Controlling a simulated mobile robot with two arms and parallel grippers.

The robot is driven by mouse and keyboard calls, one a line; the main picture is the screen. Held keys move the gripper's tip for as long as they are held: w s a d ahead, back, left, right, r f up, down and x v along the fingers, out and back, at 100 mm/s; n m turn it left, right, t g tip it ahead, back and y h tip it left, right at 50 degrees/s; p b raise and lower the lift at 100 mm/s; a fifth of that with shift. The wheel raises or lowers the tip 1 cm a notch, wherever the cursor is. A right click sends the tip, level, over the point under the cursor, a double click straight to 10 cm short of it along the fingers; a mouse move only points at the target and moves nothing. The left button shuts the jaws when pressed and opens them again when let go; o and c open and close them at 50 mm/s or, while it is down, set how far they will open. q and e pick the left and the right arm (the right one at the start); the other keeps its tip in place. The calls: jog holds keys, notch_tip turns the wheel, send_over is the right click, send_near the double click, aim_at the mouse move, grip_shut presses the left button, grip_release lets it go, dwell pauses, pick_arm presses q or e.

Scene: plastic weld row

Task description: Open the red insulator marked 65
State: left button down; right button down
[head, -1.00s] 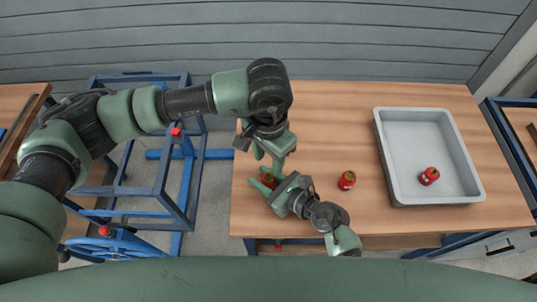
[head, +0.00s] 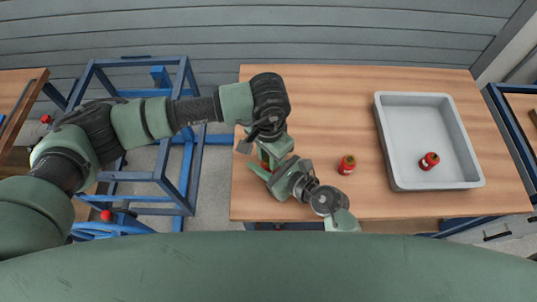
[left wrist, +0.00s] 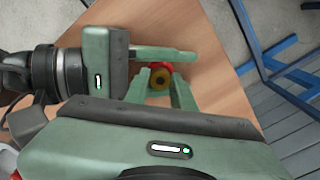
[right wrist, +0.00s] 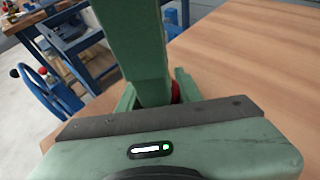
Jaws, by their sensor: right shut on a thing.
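A red insulator with a yellow ring around a dark centre (left wrist: 160,76) shows in the left wrist view, and I look down on its top. My right gripper (head: 261,168) is shut on it from the side, low over the table's left part. A sliver of its red side shows in the right wrist view (right wrist: 176,92). My left gripper (head: 266,155) is above it, pointing down, with its fingers apart on either side of the insulator's top. Whether they touch it I cannot tell. No number is readable, and most of its side is hidden.
Another red insulator (head: 347,165) stands on the wooden table (head: 320,100) right of my grippers. A grey tray (head: 388,150) at the right holds one more red insulator (head: 430,160). The table's back middle is clear. A blue metal frame (head: 184,185) stands left of the table.

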aim_at(268, 160)
pick_arm(q)
jog(key=shift+n, duration=1.7)
jog(key=c, duration=1.2)
grip_release()
notch_tip(268, 160, up, 4)
jog(key=shift+r, duration=0.2)
jog(key=shift+c, duration=0.3)
notch_tip(268, 160, up, 3)
jog(key=m, duration=0.3)
jog(key=shift+r, duration=0.1)
notch_tip(268, 160, down, 8)
jog(key=shift+r, duration=0.2)
